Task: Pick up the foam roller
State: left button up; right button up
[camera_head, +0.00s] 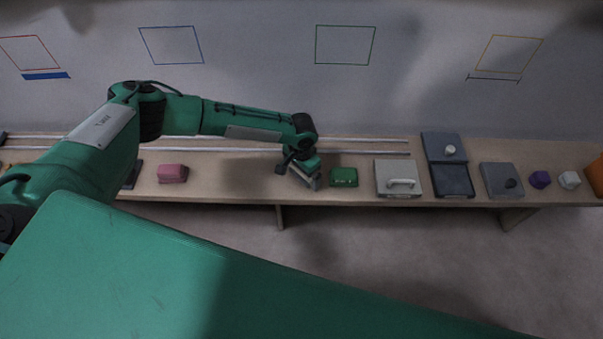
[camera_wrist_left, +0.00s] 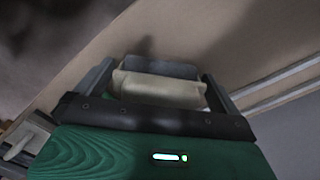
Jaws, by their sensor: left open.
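My left gripper (camera_head: 306,178) is low over the bench in the head view, just left of a small green box. In the left wrist view the open gripper (camera_wrist_left: 158,98) has its two dark fingers on either side of a cream, rounded, long piece (camera_wrist_left: 160,90), which looks like the foam roller. A dark grey flat part (camera_wrist_left: 160,68) shows just behind it. I cannot tell whether the fingers touch the piece. In the head view it is hidden by the gripper. My right gripper is not in view.
The narrow bench (camera_head: 230,175) also holds a pink block (camera_head: 172,173), the green box (camera_head: 343,177), a pale panel with a handle (camera_head: 398,179), dark panels (camera_head: 453,181), a grey panel (camera_head: 495,180), a purple piece (camera_head: 540,179) and a white piece (camera_head: 569,179). Metal rails (camera_head: 370,153) run along its back.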

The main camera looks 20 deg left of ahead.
pick_arm(q)
jog(key=shift+f, duration=0.3)
jog(key=c, duration=0.8)
jog(key=shift+c, duration=0.2)
